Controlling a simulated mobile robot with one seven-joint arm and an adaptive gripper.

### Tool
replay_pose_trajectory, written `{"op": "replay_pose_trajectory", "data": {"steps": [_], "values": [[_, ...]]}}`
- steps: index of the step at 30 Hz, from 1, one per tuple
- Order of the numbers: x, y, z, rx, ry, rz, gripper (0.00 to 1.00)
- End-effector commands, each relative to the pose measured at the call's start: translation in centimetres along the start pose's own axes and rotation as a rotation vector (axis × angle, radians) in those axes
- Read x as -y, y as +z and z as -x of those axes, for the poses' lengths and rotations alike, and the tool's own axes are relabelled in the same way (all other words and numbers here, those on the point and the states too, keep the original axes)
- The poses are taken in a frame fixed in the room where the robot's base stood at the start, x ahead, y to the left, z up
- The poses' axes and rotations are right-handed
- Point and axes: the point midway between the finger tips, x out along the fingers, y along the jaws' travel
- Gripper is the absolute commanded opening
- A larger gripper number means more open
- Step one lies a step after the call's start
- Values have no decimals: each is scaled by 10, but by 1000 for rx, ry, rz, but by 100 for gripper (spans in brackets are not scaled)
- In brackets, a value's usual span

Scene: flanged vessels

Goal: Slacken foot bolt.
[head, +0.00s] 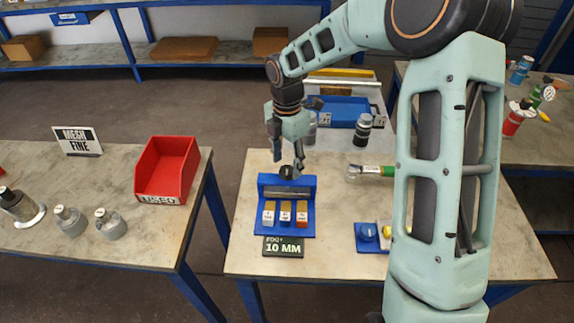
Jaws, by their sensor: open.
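My gripper (287,164) is open and points down over the back of a blue holder (305,230) on the middle table. A dark round piece (287,173) stands at the holder's back, below or between my fingertips; I cannot tell whether they touch it. A metal tool with a green band (372,171) lies to the right, partly behind my arm. I cannot make out a foot bolt.
A small blue stand (367,238) sits at front right, partly behind my arm. Bottles (362,130) and a blue tray (340,110) stand behind my gripper. The left table holds a red bin (167,168), a "MESH FINE" sign (78,141) and metal vessels (70,220).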

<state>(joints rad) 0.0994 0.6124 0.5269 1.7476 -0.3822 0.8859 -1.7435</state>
Motion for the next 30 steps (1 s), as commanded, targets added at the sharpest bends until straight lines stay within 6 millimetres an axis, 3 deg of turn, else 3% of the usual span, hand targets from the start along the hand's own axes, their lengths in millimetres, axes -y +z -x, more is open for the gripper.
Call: {"op": "replay_pose_trajectory", "data": {"steps": [6,13,18,30], "values": [[-1,1,50,4,5,-1,48],[-1,1,88,2,4,0,48],[0,0,99,1,2,0,48],[0,0,100,1,1,0,48]]}}
